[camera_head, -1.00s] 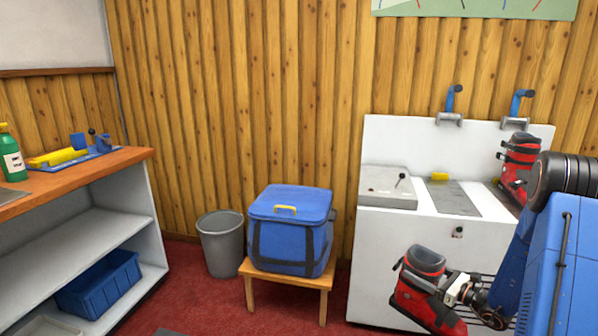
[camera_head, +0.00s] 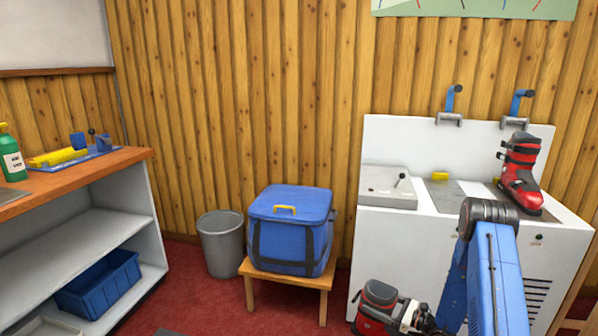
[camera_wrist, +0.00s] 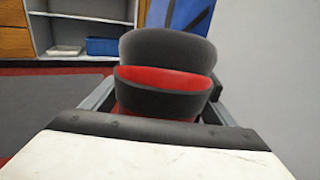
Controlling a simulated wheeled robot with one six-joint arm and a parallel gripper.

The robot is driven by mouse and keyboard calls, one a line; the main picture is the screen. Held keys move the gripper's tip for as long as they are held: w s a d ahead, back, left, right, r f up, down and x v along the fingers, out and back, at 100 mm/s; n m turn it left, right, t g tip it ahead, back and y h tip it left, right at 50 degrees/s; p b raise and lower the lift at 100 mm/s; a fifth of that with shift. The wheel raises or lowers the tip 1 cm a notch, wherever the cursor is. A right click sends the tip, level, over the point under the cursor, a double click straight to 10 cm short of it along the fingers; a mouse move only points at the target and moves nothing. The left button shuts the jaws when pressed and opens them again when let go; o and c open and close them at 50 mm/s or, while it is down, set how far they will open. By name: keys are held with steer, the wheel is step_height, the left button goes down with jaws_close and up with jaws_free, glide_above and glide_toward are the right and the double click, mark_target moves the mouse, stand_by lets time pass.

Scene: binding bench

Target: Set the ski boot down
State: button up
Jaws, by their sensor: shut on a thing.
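A red and black ski boot (camera_head: 374,309) is low at the bottom of the head view, in front of the white bench; its lower part is cut off by the frame edge. My gripper (camera_head: 408,316) is shut on this boot at its right side. In the wrist view the boot's dark cuff and red inside (camera_wrist: 165,78) fill the middle, between the grey jaws. Whether the boot's sole touches anything is out of view. A second red and black ski boot (camera_head: 521,172) stands upright on the right of the white binding bench (camera_head: 400,237).
A blue cooler bag (camera_head: 290,232) sits on a wooden stool (camera_head: 286,283) left of the bench. A grey bin (camera_head: 221,245) stands beside it. A shelf unit (camera_head: 80,245) with a blue crate (camera_head: 98,285) is at the left. Red floor (camera_head: 195,295) lies open between.

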steer(key=shift+w+a+f+m+t+h, duration=0.1)
steer(key=shift+a+f+m+t+h, duration=0.15)
steer(key=shift+m+t+h, duration=0.65)
steer(key=shift+w+a+f+m+t+h, duration=0.1)
steer(key=shift+f+m+t+h, duration=0.15)
steer(key=shift+m+t+h, duration=0.6)
steer(key=shift+a+f+m+t+h, duration=0.25)
steer(key=shift+m+t+h, duration=0.45)
steer(key=shift+h, duration=0.35)
